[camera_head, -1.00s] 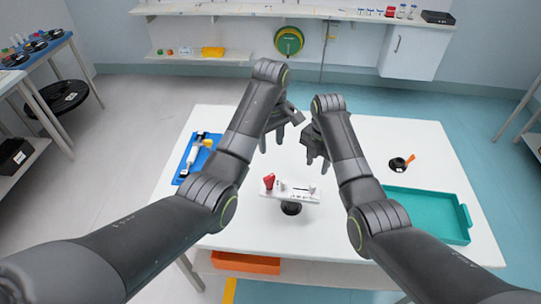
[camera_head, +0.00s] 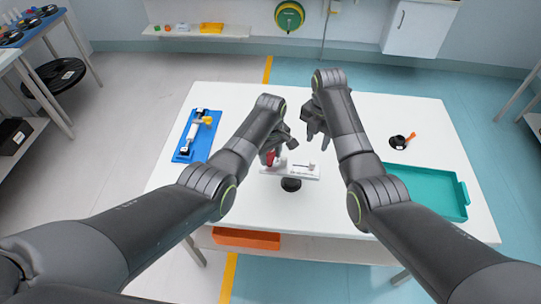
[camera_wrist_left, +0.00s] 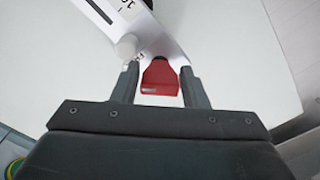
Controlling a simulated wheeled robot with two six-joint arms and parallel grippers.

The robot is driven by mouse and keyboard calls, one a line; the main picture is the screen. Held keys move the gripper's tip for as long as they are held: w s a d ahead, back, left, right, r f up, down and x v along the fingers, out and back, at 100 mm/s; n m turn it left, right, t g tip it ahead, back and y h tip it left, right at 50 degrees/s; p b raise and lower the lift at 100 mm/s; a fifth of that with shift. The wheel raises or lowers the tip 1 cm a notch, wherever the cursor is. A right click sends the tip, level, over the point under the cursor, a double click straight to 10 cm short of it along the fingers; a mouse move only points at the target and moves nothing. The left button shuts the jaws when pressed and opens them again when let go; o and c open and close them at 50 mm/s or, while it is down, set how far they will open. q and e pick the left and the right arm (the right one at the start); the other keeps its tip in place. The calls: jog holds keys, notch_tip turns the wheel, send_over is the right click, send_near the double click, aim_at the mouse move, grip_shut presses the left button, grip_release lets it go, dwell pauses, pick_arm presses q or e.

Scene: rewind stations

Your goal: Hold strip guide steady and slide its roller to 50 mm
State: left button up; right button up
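The strip guide (camera_head: 305,171) is a white bar with black scale marks on a dark round base (camera_head: 291,185), at the table's middle. Its red end piece (camera_head: 269,160) is at the left end. In the left wrist view the red piece (camera_wrist_left: 160,77) lies between the fingertips of my left gripper (camera_wrist_left: 163,85), with a gap at its left side; the fingers are open. A white round knob (camera_wrist_left: 127,46) on the bar is close to the left finger. The scale reading cannot be made out. My right gripper (camera_head: 313,133) is open and empty, behind and above the bar.
A blue tray (camera_head: 181,152) with a white-and-yellow tool is at the table's left. A teal tray (camera_head: 440,205) is at the right, with a black round piece with an orange handle (camera_head: 402,141) behind it. An orange bin (camera_head: 247,238) sits below the table. The front table is clear.

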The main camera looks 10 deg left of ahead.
pick_arm(q)
jog(key=shift+f, duration=0.3)
